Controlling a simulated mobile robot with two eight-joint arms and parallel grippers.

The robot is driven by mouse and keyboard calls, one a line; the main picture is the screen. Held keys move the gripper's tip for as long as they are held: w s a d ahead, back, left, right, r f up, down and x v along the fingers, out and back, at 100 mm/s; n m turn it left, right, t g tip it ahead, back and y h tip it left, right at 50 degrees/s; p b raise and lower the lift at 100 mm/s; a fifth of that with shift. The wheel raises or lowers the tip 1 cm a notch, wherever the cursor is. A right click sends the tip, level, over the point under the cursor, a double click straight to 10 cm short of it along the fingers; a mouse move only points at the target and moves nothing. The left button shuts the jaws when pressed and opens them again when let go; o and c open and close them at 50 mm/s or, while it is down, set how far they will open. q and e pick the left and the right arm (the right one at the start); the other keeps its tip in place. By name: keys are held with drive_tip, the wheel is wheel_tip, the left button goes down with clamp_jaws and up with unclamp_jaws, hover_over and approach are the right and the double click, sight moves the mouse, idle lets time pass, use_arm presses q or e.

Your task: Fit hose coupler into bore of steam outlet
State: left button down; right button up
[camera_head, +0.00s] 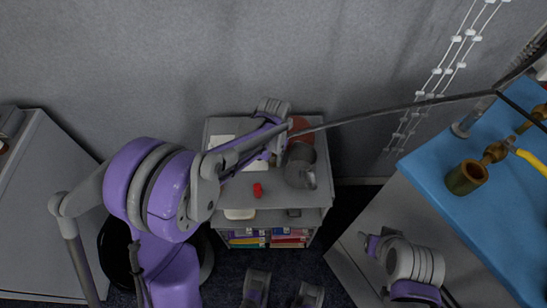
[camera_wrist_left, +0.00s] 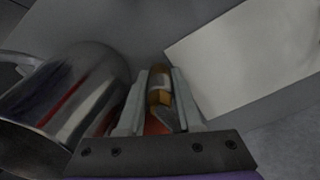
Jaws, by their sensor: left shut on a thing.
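My left gripper (camera_head: 276,152) is over the small shelf unit, between a metal jug and a white sheet. In the left wrist view its fingers (camera_wrist_left: 160,102) are shut on a small brass-and-grey piece, which looks like the hose coupler (camera_wrist_left: 160,88). A dark hose (camera_head: 400,106) runs from near the gripper to the upper right. On the blue table, a brass fitting with a dark open mouth (camera_head: 467,177), apparently the steam outlet, joins a valve with a yellow lever (camera_head: 532,161). It is far from my left gripper. My right gripper (camera_head: 372,243) is low beside the table; its fingers are unclear.
The metal jug (camera_head: 301,168) stands close to the left gripper and also shows in the left wrist view (camera_wrist_left: 70,92). A red piece (camera_head: 258,190) lies on the shelf unit (camera_head: 285,198). The blue table (camera_head: 430,158) also carries a grey cylinder (camera_head: 461,129).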

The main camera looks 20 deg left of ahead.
use_arm(q)
drive_tip(key=shift+f, duration=0.15)
drive_tip(key=c, duration=0.6)
unclamp_jaws()
